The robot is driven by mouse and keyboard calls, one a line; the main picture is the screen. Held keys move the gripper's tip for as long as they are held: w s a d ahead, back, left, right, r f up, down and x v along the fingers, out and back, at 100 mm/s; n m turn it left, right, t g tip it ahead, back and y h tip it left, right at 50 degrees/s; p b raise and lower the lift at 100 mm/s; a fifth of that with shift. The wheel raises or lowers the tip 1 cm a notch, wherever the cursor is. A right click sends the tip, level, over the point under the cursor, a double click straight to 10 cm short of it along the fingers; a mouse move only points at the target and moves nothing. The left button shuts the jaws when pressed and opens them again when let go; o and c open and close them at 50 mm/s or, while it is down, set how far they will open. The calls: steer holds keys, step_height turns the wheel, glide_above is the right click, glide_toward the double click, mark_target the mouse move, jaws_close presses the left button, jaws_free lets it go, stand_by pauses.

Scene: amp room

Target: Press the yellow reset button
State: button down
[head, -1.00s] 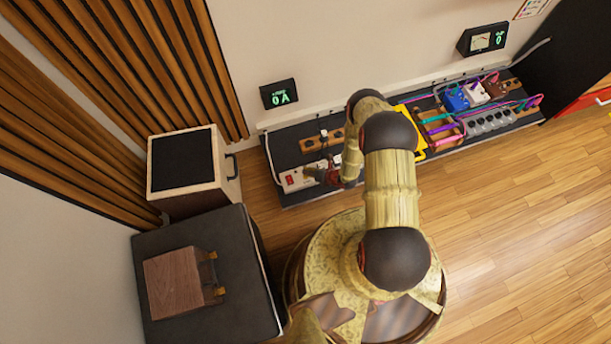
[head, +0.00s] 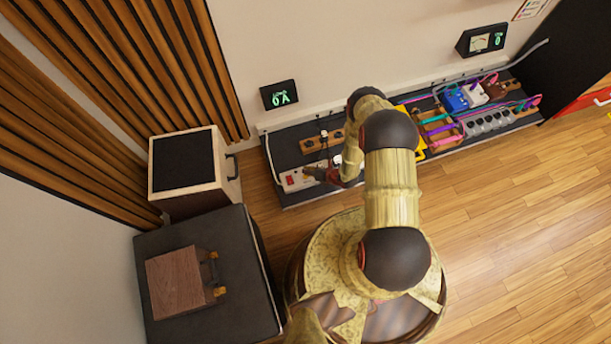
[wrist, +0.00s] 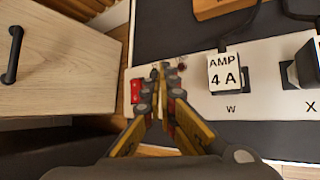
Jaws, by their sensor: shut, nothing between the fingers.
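A white power strip (head: 290,181) lies at the left end of the dark board by the wall; it also shows in the wrist view (wrist: 199,101). A red rocker switch (wrist: 137,91) is at its left end, left of my fingertips. My gripper (wrist: 159,74) is shut and empty, with its tips over the strip's left part, between the red switch and a plug labelled "AMP 4 A" (wrist: 224,72). In the head view my gripper (head: 308,172) points left over the strip. I cannot make out the yellow reset button; my fingertips cover part of that area. Contact cannot be told.
A display (head: 280,95) above reads "0 A". A wooden cabinet (head: 230,186) stands close left of the strip; its handle (wrist: 13,54) shows in the wrist view. Pedals and coloured cables (head: 458,100) fill the board's right part. The floor at right is clear.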

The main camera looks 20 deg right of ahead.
steer(key=shift+r+p, duration=1.75)
steer(key=shift+r, duration=0.8)
